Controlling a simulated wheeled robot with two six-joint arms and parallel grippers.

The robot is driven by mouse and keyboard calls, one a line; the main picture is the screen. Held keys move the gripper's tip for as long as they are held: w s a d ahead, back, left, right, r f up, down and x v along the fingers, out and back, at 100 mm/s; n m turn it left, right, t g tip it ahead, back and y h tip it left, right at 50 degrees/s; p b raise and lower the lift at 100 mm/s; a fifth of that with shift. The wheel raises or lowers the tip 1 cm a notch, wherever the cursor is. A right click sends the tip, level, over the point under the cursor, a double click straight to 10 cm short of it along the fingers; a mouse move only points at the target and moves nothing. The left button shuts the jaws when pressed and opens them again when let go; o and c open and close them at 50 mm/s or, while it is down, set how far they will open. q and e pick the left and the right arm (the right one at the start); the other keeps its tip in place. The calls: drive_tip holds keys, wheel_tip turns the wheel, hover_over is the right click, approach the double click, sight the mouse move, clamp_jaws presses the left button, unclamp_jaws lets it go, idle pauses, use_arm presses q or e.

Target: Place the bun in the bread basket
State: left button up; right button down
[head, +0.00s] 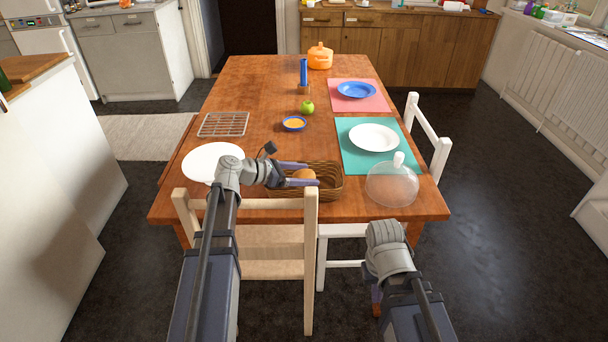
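The brown bun (304,174) is between the two fingers of my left gripper (305,175), which lie close along its sides. The gripper appears shut on it. The bun shows over the brown woven bread basket (333,193) near the table's front edge. The fingers reach over the basket from its left side. I cannot tell whether the bun touches the basket floor. My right arm is low at the front, beyond the table's near edge, and its fingers are not visible.
A white plate (213,162) lies left of the basket and a clear dome (391,185) stands right of it. Wooden chair (311,260) and white chair (430,130) stand at the table (245,85).

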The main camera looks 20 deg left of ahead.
use_arm(q)
drive_tip(key=shift+o, duration=0.8)
drive_tip(key=shift+s+f, duration=0.15)
drive_tip(key=shift+f, duration=0.1)
drive_tip(key=shift+r+p, duration=0.55)
drive_tip(key=shift+p+v, duration=2.35)
drive_tip(key=shift+v, duration=3.65)
